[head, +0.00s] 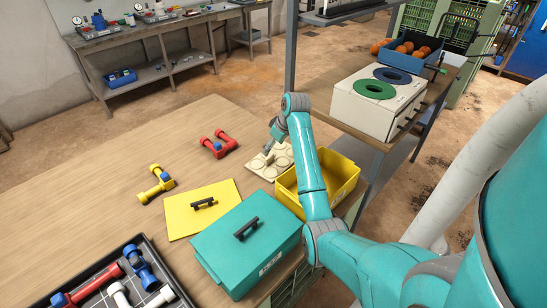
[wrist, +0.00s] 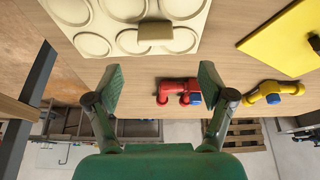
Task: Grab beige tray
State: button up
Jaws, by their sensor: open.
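The beige tray (head: 257,164) lies on the wooden table near its right edge, partly covered by my arm in the head view. In the wrist view the tray (wrist: 186,44) is at the top, with several round recesses and a small raised block or handle (wrist: 155,31) on its face. My gripper (wrist: 160,78) is open, with two green fingers apart and nothing between them. The fingertips show just below the tray's edge in the wrist view. I cannot tell the height gap. In the head view my gripper (head: 270,146) is at the tray's far side.
A yellow bin (head: 345,183) stands right of the tray. A yellow lid (head: 183,222) and a teal box (head: 212,258) are nearer. Red pipe parts (head: 219,144) and yellow ones (head: 155,184) lie to the left. A shelf with a beige box (head: 345,103) stands at the right.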

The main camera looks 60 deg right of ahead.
aim_at(270, 156)
jog(key=shift+s+d+x, duration=0.1)
jog(key=shift+d+x, duration=0.05)
jog(key=shift+x, duration=1.85)
jog(key=shift+s+d+x, duration=0.15)
jog(key=shift+x, duration=1.8)
jog(key=shift+f, duration=0.1)
jog(key=c, duration=1.3)
